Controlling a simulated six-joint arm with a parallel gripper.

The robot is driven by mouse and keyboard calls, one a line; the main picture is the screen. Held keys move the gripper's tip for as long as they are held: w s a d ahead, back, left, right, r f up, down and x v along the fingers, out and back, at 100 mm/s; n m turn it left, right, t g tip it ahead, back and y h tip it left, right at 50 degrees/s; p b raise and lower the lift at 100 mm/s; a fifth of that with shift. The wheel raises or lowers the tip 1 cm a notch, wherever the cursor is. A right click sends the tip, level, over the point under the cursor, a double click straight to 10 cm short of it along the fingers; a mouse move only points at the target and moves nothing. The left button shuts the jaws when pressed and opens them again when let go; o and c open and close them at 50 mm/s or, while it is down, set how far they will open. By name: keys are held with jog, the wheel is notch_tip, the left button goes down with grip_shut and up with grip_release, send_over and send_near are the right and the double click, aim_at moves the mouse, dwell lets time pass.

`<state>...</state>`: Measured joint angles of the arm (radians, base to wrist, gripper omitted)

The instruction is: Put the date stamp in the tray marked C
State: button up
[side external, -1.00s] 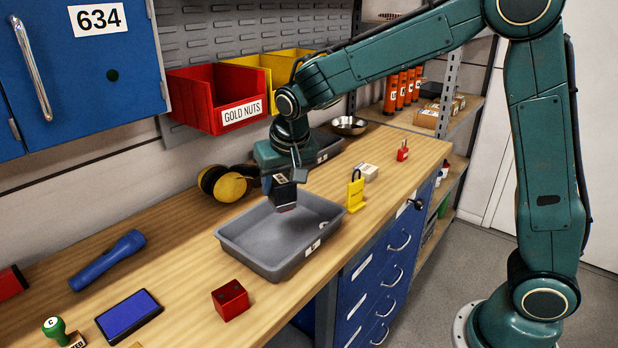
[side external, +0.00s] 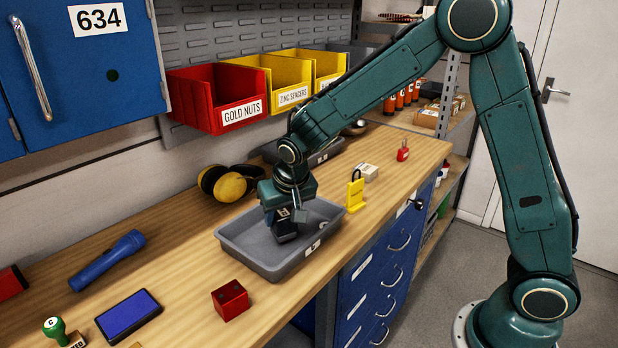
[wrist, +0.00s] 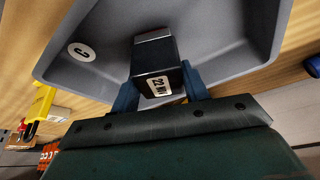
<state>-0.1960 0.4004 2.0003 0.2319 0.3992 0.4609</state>
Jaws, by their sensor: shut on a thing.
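The date stamp (side external: 284,229) is a dark block with a white date label. In the wrist view the date stamp (wrist: 153,58) sits between the two blue fingers of my gripper (wrist: 160,88). My gripper (side external: 286,214) is shut on it and points down inside the grey tray (side external: 258,262). The wrist view shows a round C label on this tray (wrist: 110,75). The stamp is low within the tray walls; I cannot tell whether it touches the floor. My gripper hides part of the tray.
A red block (side external: 230,300) and a yellow padlock-like piece (side external: 355,194) stand near the tray. Yellow ear defenders (side external: 230,184) lie behind it. A second grey tray (side external: 325,156) is farther back. A blue torch (side external: 108,260), ink pad (side external: 128,315) and green-handled stamp (side external: 55,330) lie left.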

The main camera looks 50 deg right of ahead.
jog(key=shift+f, duration=0.2)
jog(key=o, duration=1)
jog(key=shift+r, duration=0.1)
jog(key=shift+v, duration=6.1)
jog(key=shift+s+d, duration=0.1)
jog(key=shift+s+d+r+n+t+y, duration=0.3)
jog(key=shift+s+d+r+n, duration=0.5)
jog(key=shift+s, duration=3.3)
jog(key=shift+s+d+r+n+t+y, duration=0.3)
jog(key=shift+s+d+r+n, duration=0.5)
jog(key=shift+s, duration=3.3)
jog(key=shift+s+d+r+n+t+y, duration=0.25)
jog(key=shift+s+d+r+n, duration=0.55)
jog(key=shift+s, duration=3.3)
